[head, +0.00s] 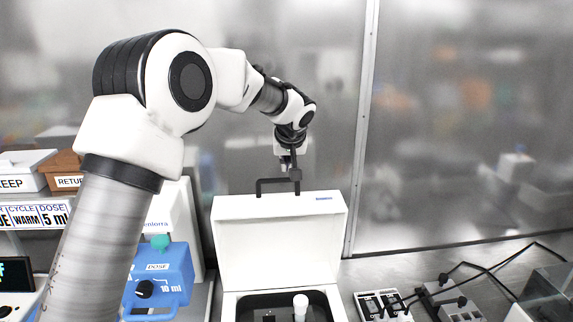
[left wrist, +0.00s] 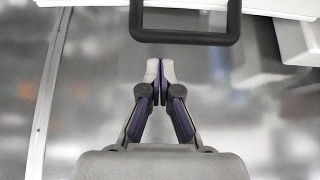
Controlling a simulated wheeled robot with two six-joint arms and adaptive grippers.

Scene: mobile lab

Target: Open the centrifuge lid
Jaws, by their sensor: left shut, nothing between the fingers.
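The white centrifuge stands in the lower middle of the head view, with its lid (head: 280,240) raised upright behind the dark chamber (head: 318,308). A white rotor knob (head: 300,306) shows inside the chamber. The lid's black handle (head: 278,181) sticks up from its top edge, and it also shows in the left wrist view (left wrist: 185,38). My left gripper (head: 288,164) is just behind and above the handle. In the left wrist view my left gripper (left wrist: 153,66) has its fingertips together with nothing between them, apart from the handle bar. My right gripper is out of view.
A blue dosing unit (head: 160,278) stands left of the centrifuge. Boxes labelled KEEP (head: 18,172) and RETURN (head: 64,170) sit on the left. A switch box (head: 382,304) and black cables lie on the right. A metal wall is behind.

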